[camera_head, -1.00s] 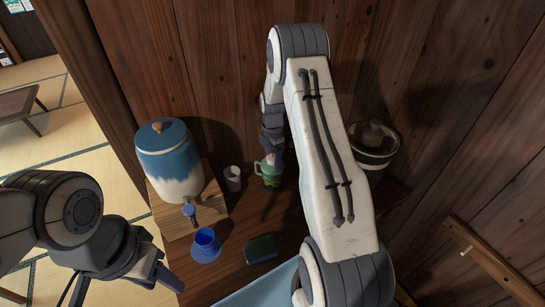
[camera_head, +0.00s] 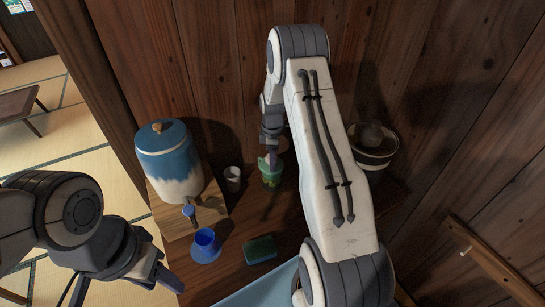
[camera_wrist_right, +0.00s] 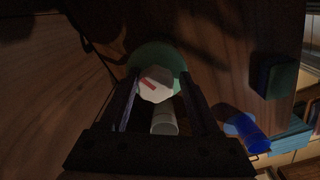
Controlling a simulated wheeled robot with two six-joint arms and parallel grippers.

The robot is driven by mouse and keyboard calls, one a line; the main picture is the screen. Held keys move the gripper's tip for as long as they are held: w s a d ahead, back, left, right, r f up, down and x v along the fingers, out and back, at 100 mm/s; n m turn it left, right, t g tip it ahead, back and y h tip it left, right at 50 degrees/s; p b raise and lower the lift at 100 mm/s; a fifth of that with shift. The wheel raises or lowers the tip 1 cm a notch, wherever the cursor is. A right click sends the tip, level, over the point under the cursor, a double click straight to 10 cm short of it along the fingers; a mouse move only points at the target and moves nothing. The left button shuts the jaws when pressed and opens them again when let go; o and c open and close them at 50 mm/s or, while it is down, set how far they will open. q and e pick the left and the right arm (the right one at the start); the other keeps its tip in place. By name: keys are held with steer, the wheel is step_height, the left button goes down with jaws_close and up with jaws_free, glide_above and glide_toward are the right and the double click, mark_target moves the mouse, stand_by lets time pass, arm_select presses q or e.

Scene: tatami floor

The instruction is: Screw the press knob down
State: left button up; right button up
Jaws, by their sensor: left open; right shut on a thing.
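A green press (camera_head: 271,176) stands on the wooden counter near the back wall. In the right wrist view its round green body (camera_wrist_right: 160,55) shows behind a pale faceted knob (camera_wrist_right: 157,88) with a red mark. My right gripper (camera_head: 271,158) points down over the press; in the wrist view its fingers (camera_wrist_right: 157,80) are on either side of the knob and shut on it. My left gripper (camera_head: 168,275) is open and empty at the lower left, apart from the counter things.
A blue and white dispenser (camera_head: 169,165) stands on a wooden board at left. A white cup (camera_head: 233,178), a blue cup (camera_head: 205,243) and a green sponge (camera_head: 261,249) surround the press. A lidded pot (camera_head: 373,150) stands behind my right arm.

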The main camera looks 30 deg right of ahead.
steer(key=m, duration=0.1)
steer(key=f+m, duration=0.1)
steer(key=m, duration=0.2)
steer(key=shift+s+a+f, duration=0.15)
steer(key=shift+a, duration=0.1)
steer(key=shift+c, duration=0.4)
steer(key=m, duration=0.3)
steer(key=shift+m, duration=0.4)
steer(key=shift+c, duration=0.4)
steer(key=m, duration=0.4)
steer(key=shift+c, duration=0.2)
steer(key=shift+d+m, duration=0.1)
steer(key=shift+m, duration=1.1)
steer(key=o, duration=0.8)
steer(key=shift+o, duration=0.8)
steer(key=shift+r+p, duration=0.7)
steer(key=shift+p, duration=0.15)
steer(key=r+p, duration=0.2)
steer(key=r, duration=0.2)
steer(key=r+p, duration=0.3)
steer(key=r, duration=0.1)
steer(key=shift+w+d, duration=0.1)
steer(key=shift+w, duration=0.1)
